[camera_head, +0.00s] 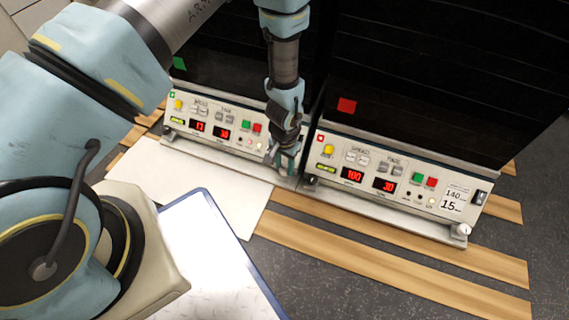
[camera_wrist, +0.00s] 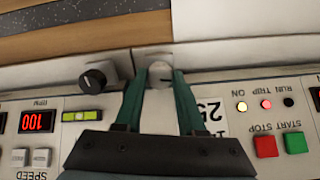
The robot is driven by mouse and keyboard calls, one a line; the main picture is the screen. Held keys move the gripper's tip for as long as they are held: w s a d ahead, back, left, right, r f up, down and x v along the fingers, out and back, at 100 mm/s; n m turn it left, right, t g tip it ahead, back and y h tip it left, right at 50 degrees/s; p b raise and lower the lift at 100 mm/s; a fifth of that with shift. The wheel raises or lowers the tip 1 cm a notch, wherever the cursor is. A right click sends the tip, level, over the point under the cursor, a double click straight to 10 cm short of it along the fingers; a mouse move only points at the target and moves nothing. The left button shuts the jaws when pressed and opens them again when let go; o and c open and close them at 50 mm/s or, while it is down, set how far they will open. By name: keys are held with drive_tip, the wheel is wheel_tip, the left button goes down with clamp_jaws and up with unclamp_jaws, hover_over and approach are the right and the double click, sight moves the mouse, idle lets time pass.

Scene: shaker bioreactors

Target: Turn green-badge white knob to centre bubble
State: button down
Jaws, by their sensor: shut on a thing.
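My gripper (camera_head: 284,172) reaches down to the right end of the left unit's base, the unit with the green badge (camera_head: 179,63). In the wrist view my gripper (camera_wrist: 158,76) has its two green fingers closed on either side of the white knob (camera_wrist: 160,70). In the head view the fingers hide this knob. The left unit's yellow-green level vial (camera_head: 178,121) is small, and I cannot tell where its bubble sits.
The right unit with a red badge (camera_head: 346,105) stands close beside. Its black knob (camera_wrist: 95,78) is near my fingers, and its level vial (camera_wrist: 82,115) shows too. Its own white knob (camera_head: 463,229) is at its right end. Wooden strips (camera_head: 340,258) lie in front.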

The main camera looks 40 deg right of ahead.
drive_tip(key=shift+m, duration=0.3)
drive_tip(key=c, duration=0.5)
unclamp_jaws()
drive_tip(key=shift+r, duration=0.15)
wheel_tip(320, 180, up, 10)
drive_tip(key=p, duration=0.4)
drive_tip(key=shift+r, duration=0.25)
